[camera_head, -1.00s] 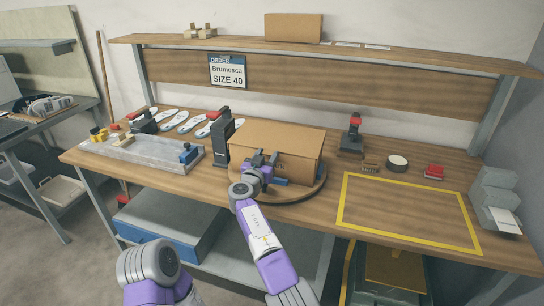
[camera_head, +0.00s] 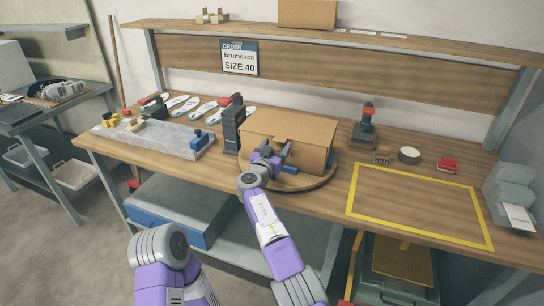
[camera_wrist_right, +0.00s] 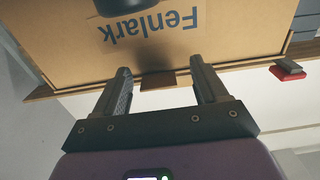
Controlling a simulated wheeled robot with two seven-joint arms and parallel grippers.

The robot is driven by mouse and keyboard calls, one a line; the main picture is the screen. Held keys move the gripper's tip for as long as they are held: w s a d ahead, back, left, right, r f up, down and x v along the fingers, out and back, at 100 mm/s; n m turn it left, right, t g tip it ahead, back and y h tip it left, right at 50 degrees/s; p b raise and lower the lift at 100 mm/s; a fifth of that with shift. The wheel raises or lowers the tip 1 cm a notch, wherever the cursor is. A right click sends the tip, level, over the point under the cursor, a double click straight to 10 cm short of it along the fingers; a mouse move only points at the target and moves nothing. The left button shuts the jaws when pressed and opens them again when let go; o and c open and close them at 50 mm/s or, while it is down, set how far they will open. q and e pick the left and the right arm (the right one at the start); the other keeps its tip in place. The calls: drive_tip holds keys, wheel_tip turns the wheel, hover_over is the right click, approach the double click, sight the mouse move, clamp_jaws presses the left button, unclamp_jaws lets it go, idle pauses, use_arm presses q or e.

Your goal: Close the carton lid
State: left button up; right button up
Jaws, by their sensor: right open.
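The brown carton (camera_head: 314,160) stands on the round turntable (camera_head: 322,182) in the middle of the bench. My right gripper (camera_head: 282,150) is open at the front of the carton, near the lid's front edge, and hides part of the front. In the right wrist view, the open fingers (camera_wrist_right: 163,80) point at the carton face printed "Fenlark" (camera_wrist_right: 152,28), upside down. A small brown tab (camera_wrist_right: 158,81) shows between them. My left gripper is not in view.
A dark upright stand (camera_head: 232,128) is close to the carton's left. A red-topped tool (camera_head: 367,122) stands behind right. The yellow-outlined area (camera_head: 418,205) to the right is empty. Insoles (camera_head: 205,109) lie at the back left. A shelf (camera_head: 330,38) runs above the bench.

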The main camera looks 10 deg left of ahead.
drive_tip(key=s, duration=0.1)
drive_tip(key=b, duration=0.1)
drive_tip(key=s+b, duration=0.1)
drive_tip(key=shift+s+a, duration=0.25)
drive_tip(key=shift+s, duration=0.1)
drive_tip(key=shift+s+a+b, duration=0.2)
drive_tip(key=shift+s+b, duration=0.1)
drive_tip(key=shift+s, duration=0.85)
drive_tip(key=shift+s+a+b, duration=0.15)
drive_tip(key=shift+s+b, duration=0.15)
drive_tip(key=shift+s, duration=0.8)
